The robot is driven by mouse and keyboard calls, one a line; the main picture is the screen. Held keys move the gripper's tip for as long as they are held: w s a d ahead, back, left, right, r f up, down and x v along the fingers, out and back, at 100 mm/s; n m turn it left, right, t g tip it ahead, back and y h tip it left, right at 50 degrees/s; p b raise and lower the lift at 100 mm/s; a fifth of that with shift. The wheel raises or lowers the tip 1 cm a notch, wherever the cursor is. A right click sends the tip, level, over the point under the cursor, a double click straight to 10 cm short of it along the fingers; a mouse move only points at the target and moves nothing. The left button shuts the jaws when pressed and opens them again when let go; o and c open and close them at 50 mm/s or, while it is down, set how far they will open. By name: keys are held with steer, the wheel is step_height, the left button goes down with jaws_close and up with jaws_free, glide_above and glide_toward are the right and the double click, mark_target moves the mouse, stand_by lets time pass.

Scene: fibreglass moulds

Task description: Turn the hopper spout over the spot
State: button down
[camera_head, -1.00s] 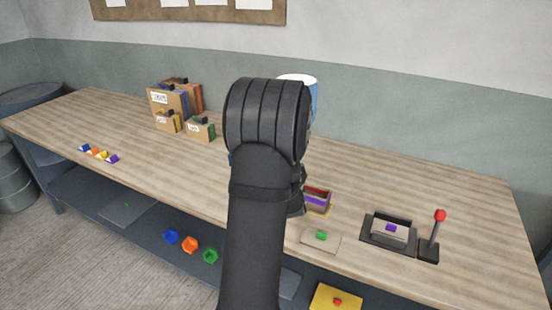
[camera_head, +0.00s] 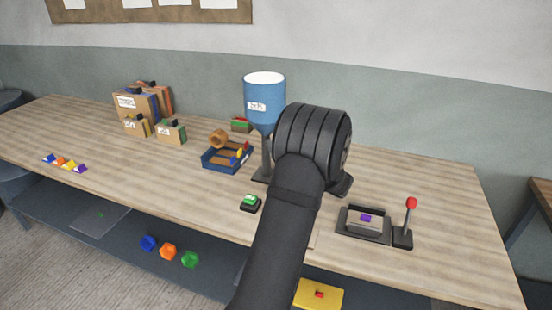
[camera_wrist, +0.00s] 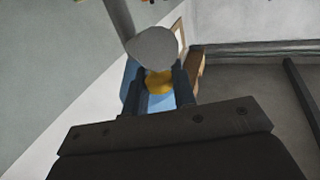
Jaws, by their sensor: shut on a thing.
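The hopper (camera_head: 265,98), a blue cone with a white top and a label, stands on a dark post near the middle of the bench in the head view. Its spout and the spot under it are hidden or cannot be made out. My dark arm stands just right of the hopper and hides my gripper in the head view. In the wrist view, my gripper (camera_wrist: 157,92) has its dark jaws on both sides of a yellow piece (camera_wrist: 158,82), shut on it. A grey rounded shape lies above that piece, and blue shows behind it.
A blue tray (camera_head: 222,166) with a wooden roll sits left of the hopper. A black button box (camera_head: 250,203) with a green top stands in front. A black fixture (camera_head: 363,224) and a red-knobbed lever (camera_head: 410,220) stand at right. Several cartons (camera_head: 140,104) stand at back left.

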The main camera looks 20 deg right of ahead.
steer(key=shift+w+d+r+n+g+y, duration=0.1)
steer(key=shift+d+n+g+y, duration=0.3)
steer(key=shift+d+n+y, duration=0.25)
steer(key=c, duration=1.3)
jaws_free()
steer(key=shift+o, duration=0.2)
steer(key=v, duration=1.7)
steer(key=shift+d, duration=0.15)
